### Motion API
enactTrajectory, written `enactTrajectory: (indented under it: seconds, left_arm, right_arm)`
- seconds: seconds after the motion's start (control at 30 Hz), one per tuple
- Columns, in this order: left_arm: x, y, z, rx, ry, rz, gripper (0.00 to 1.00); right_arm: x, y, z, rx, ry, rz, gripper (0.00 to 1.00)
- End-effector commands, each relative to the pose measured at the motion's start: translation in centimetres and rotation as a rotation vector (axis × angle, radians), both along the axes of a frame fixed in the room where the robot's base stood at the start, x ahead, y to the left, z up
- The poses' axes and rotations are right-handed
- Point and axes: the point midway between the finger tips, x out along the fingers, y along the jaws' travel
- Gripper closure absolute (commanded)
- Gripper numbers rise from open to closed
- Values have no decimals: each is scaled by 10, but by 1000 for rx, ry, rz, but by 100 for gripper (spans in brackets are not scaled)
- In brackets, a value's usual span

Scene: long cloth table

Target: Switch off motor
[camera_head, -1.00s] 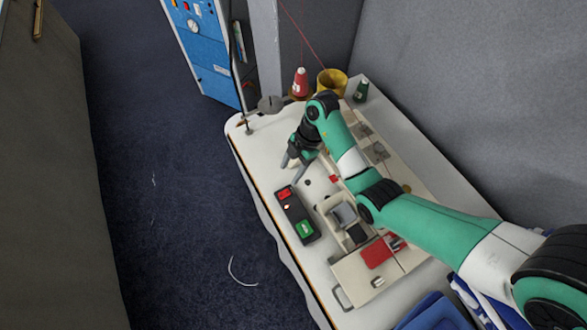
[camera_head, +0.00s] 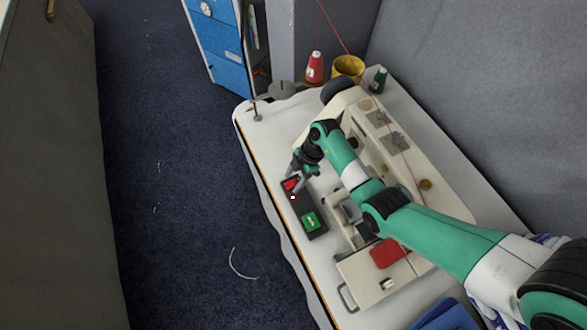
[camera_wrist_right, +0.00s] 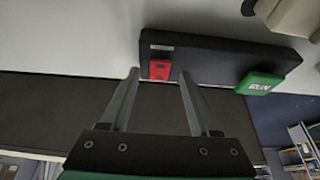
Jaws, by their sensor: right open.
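A dark switch box (camera_head: 303,208) lies near the left edge of the white table, with a red button (camera_head: 290,183) at its far end and a green button (camera_head: 310,221) at its near end. In the right wrist view the box (camera_wrist_right: 210,58) shows the red button (camera_wrist_right: 160,70) and the green button (camera_wrist_right: 259,83), marked RUN. My right gripper (camera_head: 296,186) is at the red end of the box. Its two fingers (camera_wrist_right: 158,74) are apart and empty, with the red button between their tips in that view. Whether they touch it is unclear. My left gripper is out of view.
A cream sewing machine (camera_head: 372,115) stands right of the box, partly behind my right arm. A red cone (camera_head: 315,68), a yellow pot (camera_head: 348,67) and a green spool (camera_head: 378,80) are at the back. A thin rod (camera_head: 249,70) rises at the table's far left corner.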

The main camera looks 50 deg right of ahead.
Motion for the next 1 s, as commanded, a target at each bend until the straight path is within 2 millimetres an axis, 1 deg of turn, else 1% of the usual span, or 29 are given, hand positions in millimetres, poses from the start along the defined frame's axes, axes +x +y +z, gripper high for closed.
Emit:
enactTrajectory:
  seconds: [0.23,0.27,0.3,0.37,0.4,0.47,0.5,0.6,0.83,0.93,1.0]
  left_arm:
    - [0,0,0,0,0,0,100]
    - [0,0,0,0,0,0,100]
    - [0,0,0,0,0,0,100]
    - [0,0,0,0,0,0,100]
    - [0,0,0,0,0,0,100]
    - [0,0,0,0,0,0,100]
    - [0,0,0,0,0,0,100]
    - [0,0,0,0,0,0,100]
    - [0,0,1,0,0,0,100]
    - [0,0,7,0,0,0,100]
    - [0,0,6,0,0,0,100]
  right_arm:
    - [1,1,-1,0,0,1,38]
    - [1,1,-1,0,0,1,39]
    - [1,1,-1,0,0,1,46]
    - [0,1,-1,0,0,1,57]
    - [1,1,-1,0,0,1,64]
    - [0,1,-1,0,0,1,75]
    - [0,1,-1,0,0,1,82]
    - [0,1,-1,0,0,1,100]
    - [0,0,-1,16,-4,0,100]
    - [-2,-3,-1,89,-33,-3,100]
    - [-3,-5,-4,153,-62,-3,100]
